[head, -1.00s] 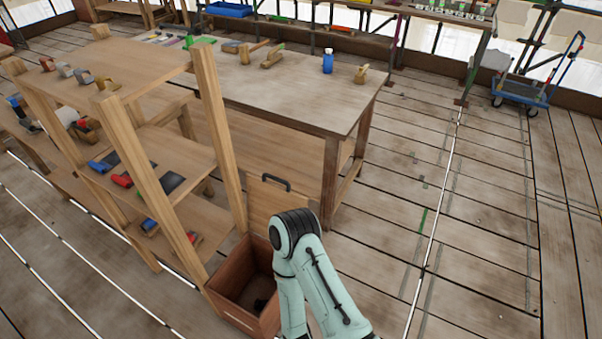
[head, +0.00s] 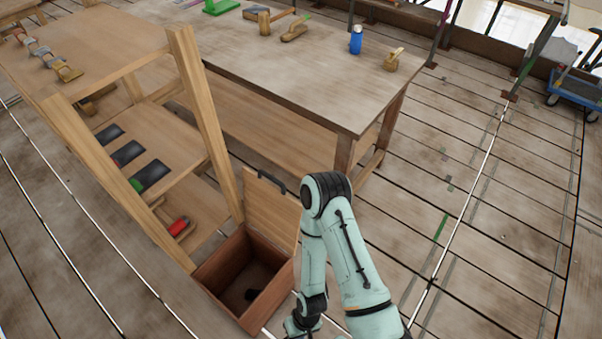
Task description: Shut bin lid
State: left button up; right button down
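The wooden bin (head: 226,302) stands on the floor at the end of the shelf, low in the middle of the head view. Its lid (head: 270,213) is open and stands up at the bin's back side, with a dark handle (head: 271,181) at its top edge. My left gripper is not in view.
A wooden shelf (head: 182,150) with several tools stands left of the bin. A workbench (head: 300,75) stands behind the lid, with a blue bottle (head: 356,40) and wooden tools on it.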

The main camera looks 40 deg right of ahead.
aim_at(268, 209)
jog(key=i+l, duration=0.1)
jog(key=l, duration=0.6)
jog(key=i+l, duration=0.1)
jog(key=l, duration=0.65)
